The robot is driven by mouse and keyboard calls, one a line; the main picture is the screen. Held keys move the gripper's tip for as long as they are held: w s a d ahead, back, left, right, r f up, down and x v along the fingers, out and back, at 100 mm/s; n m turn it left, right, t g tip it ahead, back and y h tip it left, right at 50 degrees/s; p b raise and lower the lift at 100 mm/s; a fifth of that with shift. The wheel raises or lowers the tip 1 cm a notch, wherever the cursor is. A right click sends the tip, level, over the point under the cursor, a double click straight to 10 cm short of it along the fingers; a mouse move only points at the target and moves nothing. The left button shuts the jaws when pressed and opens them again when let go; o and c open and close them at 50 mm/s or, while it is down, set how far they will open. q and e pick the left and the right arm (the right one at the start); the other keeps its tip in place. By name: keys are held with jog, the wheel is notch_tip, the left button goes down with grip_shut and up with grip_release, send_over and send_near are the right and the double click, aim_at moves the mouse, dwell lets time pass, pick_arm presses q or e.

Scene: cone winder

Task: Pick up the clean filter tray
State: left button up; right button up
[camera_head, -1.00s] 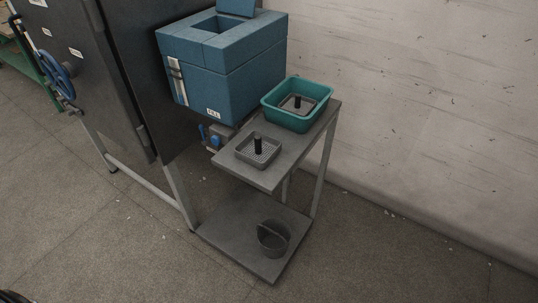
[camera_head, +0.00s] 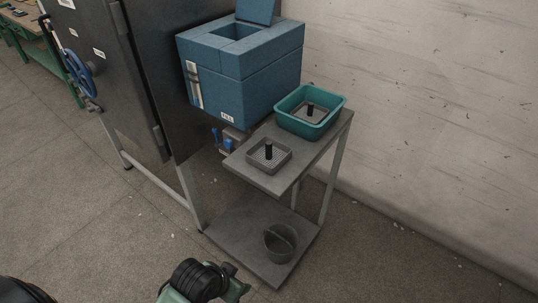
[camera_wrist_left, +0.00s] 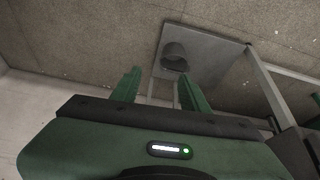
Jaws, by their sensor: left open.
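A grey perforated square filter tray (camera_head: 268,158) with a black upright handle sits on the upper shelf's near end. A second similar tray (camera_head: 311,113) stands inside the teal bin (camera_head: 333,112) behind it. I cannot tell from their looks which is clean. My left gripper (camera_wrist_left: 160,88) is open and empty in the left wrist view, its two green fingers apart; neither tray shows between them. A green and black part of my arm shows at the bottom of the head view, short of the stand. My right gripper is not in view.
A grey stand has an upper shelf (camera_head: 258,179) and a lower shelf (camera_head: 231,227) holding a grey bucket (camera_head: 279,243), also in the wrist view (camera_wrist_left: 174,57). A blue box (camera_head: 246,75) and dark cabinet (camera_head: 110,75) stand left of it. Floor in front is clear.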

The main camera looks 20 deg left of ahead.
pick_arm(q)
jog(key=w+d+r+m+t+h, duration=0.2)
jog(key=w+d+r, duration=0.1)
jog(key=w+r, duration=0.35)
jog(key=m+t+h, duration=0.1)
jog(key=t+h, duration=0.2)
jog(key=t, duration=0.1)
send_near(267, 143)
jog(key=w+d+f, duration=0.1)
jog(key=p+x, duration=0.2)
jog(key=x, duration=0.4)
jog(key=shift+w+r, duration=0.1)
jog(key=shift+w, duration=0.15)
jog(key=shift+w+d+f+p, duration=0.25)
jog(key=shift+w+f+p, duration=0.05)
jog(key=shift+w+f, duration=0.15)
jog(key=shift+r, duration=0.1)
grip_shut()
